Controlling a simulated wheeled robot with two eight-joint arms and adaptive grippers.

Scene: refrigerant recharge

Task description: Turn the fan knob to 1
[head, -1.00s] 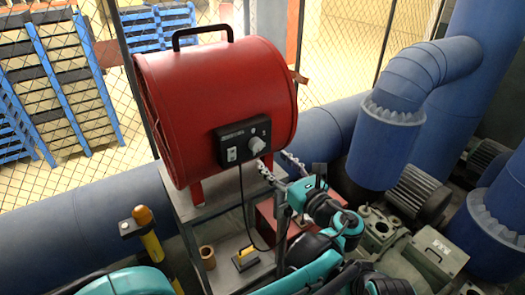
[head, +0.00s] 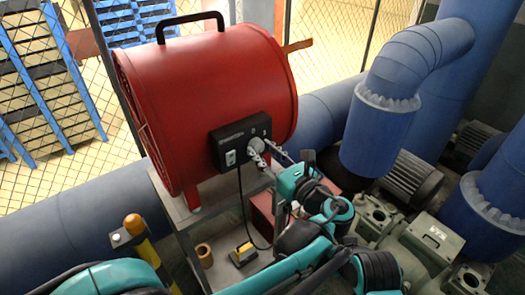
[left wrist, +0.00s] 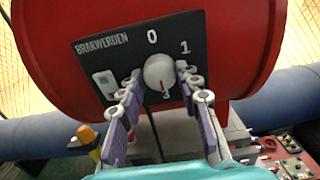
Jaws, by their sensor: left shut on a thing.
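The red fan (head: 205,90) is a drum on a stand, with a black control panel (head: 228,140) on its side. The pale round fan knob (left wrist: 158,70) sits on the panel, with a 0 above it, a 1 at its upper right and a partly hidden mark below. The knob's red line points down, away from the 1. My left gripper (left wrist: 158,76) has one finger at each side of the knob and is shut on it. In the head view the left gripper (head: 266,153) reaches the knob from the lower right. My right gripper is not in view.
A white switch (left wrist: 105,84) is left of the knob. A black cable (head: 241,205) hangs from the panel to a yellow-topped pedal (head: 243,253). A yellow post (head: 140,238) stands at lower left. Blue pipes (head: 380,125) and pumps fill the right.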

